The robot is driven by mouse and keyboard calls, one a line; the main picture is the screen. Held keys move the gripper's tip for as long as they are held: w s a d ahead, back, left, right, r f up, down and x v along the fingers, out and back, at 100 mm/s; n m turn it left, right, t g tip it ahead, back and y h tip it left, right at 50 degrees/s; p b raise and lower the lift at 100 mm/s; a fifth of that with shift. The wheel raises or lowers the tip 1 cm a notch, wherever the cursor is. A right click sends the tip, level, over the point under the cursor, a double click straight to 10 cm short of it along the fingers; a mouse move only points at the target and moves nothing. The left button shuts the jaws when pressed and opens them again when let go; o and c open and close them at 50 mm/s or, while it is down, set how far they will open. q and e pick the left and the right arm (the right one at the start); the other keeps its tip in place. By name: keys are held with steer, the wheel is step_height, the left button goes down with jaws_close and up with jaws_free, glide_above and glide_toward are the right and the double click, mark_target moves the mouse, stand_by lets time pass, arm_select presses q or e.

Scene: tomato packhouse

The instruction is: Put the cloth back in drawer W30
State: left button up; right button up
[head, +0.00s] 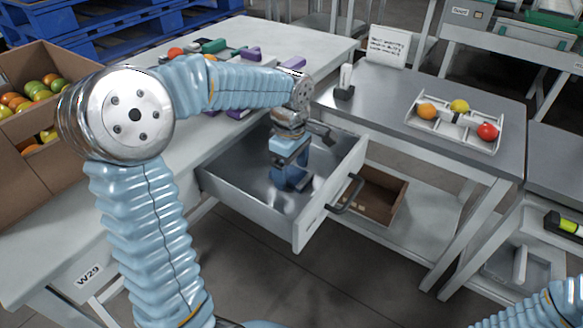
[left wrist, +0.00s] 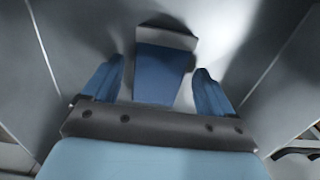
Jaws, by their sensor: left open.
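An open metal drawer (head: 239,187) with a white front and dark handle sticks out from under the long table. No W30 label is readable on it. My left gripper (head: 291,182) points down inside the drawer and is open. In the left wrist view, a blue piece (left wrist: 160,72) with a grey far edge, apparently the cloth, shows between and beyond the parted fingers of the left gripper (left wrist: 158,88). A gap shows on both sides of it. In the head view, the gripper hides it or blends with it. My right gripper is out of view.
The table (head: 38,248) bears a W29 label and several coloured items. A crate of tomatoes (head: 30,65) stands at left. A side table (head: 388,91) holds a white divided tray (head: 456,136) with three fruits and a sign (head: 387,47). A brown box (head: 372,203) sits on the shelf below.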

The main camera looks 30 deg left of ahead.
mark_target(290, 173)
arm_select(q)
step_height(290, 173, up, 13)
steer(key=p, duration=0.1)
steer(key=shift+a, duration=0.15)
stand_by(1.2)
